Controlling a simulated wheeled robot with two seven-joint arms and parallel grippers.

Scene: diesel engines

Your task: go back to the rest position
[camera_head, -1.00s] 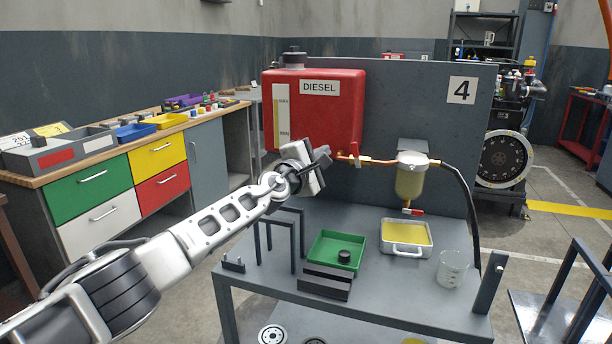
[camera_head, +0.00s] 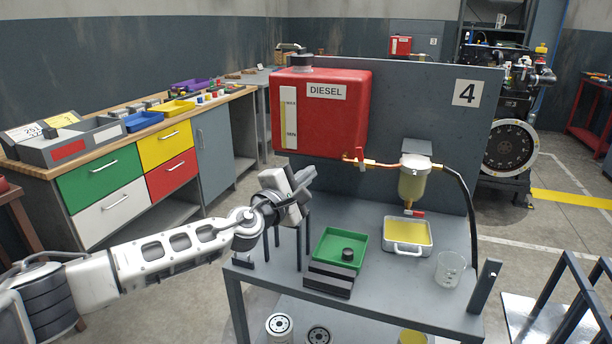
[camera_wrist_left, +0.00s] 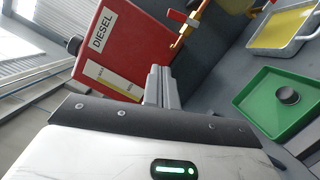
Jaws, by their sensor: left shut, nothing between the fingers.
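My left gripper (camera_head: 304,180) is shut and empty. In the head view it is in the air below the left part of the red diesel tank (camera_head: 335,112), above the left side of the grey bench (camera_head: 380,305). In the left wrist view its closed fingers (camera_wrist_left: 162,88) point toward the tank (camera_wrist_left: 115,50), apart from it. The green tray (camera_head: 325,243) with a black round cap (camera_head: 347,254) lies to the right of and below the gripper. My right gripper is not in view.
A fuel filter (camera_head: 412,183) hangs from the panel above a metal pan (camera_head: 424,246) of yellow liquid. A clear beaker (camera_head: 450,268) stands at the bench's right. A thin black frame (camera_head: 300,240) rises beside the green tray. A drawer cabinet (camera_head: 110,180) stands at left.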

